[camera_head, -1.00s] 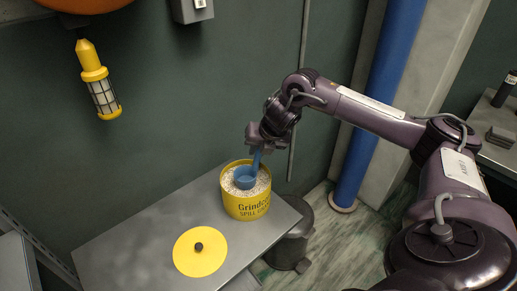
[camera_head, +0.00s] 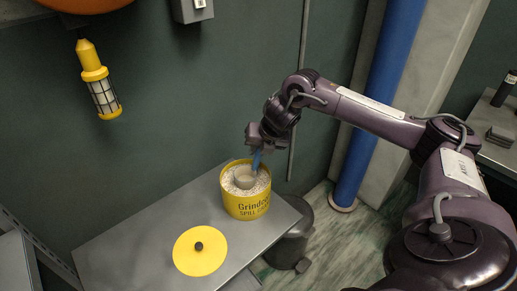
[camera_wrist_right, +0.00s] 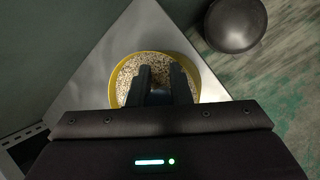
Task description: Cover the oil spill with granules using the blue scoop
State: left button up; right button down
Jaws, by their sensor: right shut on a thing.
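A yellow tub (camera_head: 247,208) of pale granules (camera_head: 233,185) stands open on the grey table's back right part. My right gripper (camera_head: 258,150) is just above the tub, shut on the blue scoop's handle (camera_head: 256,161). The scoop's bowl (camera_head: 244,177) sits low inside the tub and looks pale, with granules over it. In the right wrist view, the gripper's fingers (camera_wrist_right: 161,88) reach over the tub (camera_wrist_right: 114,83), and the scoop is mostly hidden between them. My left gripper is not in view. I cannot make out the oil spill.
The tub's yellow lid (camera_head: 214,259) with a black knob lies flat on the grey table (camera_head: 130,240). A dark bin (camera_head: 290,245) stands beside the table on the right. A blue pipe (camera_head: 372,130) rises behind my right arm. A yellow lamp (camera_head: 100,88) hangs at the upper left.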

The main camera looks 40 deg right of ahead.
jog(key=shift+s, duration=0.1)
notch_tip(320, 180, up, 7)
jog(key=p, duration=0.6)
dwell(0.4)
jog(key=shift+f, duration=0.1)
dwell(0.5)
